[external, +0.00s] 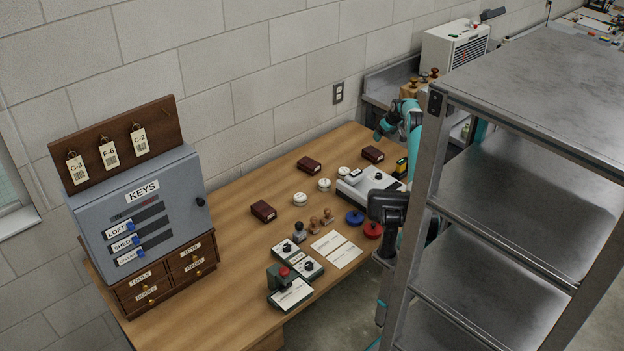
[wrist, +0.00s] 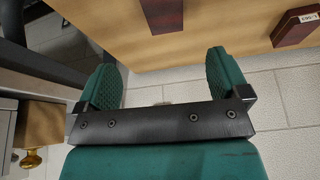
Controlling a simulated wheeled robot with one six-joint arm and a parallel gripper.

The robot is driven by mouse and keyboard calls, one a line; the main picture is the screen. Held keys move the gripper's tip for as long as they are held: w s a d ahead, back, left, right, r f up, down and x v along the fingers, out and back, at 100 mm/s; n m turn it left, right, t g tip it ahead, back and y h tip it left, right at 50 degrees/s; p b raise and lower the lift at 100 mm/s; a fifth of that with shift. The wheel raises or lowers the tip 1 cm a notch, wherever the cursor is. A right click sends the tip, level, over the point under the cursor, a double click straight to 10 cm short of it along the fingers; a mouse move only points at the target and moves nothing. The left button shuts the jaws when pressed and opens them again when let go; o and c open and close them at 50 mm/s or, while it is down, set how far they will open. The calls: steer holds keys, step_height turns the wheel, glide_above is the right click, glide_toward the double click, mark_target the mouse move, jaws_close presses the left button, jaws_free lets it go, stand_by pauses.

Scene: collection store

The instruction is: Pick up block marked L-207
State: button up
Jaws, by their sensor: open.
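Several dark red blocks lie on the wooden desk: a right one (external: 373,155), a middle one (external: 309,165) and a left one (external: 263,211). Their marks are too small to read in the external view, so I cannot tell which is L-207. My gripper (external: 381,135) is above the desk's back right part, near the right block. In the wrist view my gripper (wrist: 166,90) has its green fingers wide apart with nothing between them. One dark red block (wrist: 160,12) is cut off at the top edge. Another block (wrist: 291,29) at upper right has a white label, not clearly legible.
The desk (external: 230,222) also bears a grey key cabinet (external: 170,205), white round pieces, stamps, cards and a pale device (external: 372,188). A metal shelf (external: 540,85) stands in front at right. The block wall (external: 250,100) is close behind the desk.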

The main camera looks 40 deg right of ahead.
glide_toward(374, 151)
steer(key=x, duration=0.5)
steer(key=shift+w+d+f, duration=0.1)
steer(key=p+x, duration=0.1)
steer(key=x, duration=0.4)
steer(key=shift+a+f, duration=0.15)
steer(key=shift+a, duration=0.1)
steer(key=shift+f+b, duration=0.25)
steer(key=shift+b, duration=0.05)
steer(key=c, duration=1.2)
steer(key=shift+o, duration=0.2)
steer(key=shift+r, duration=0.1)
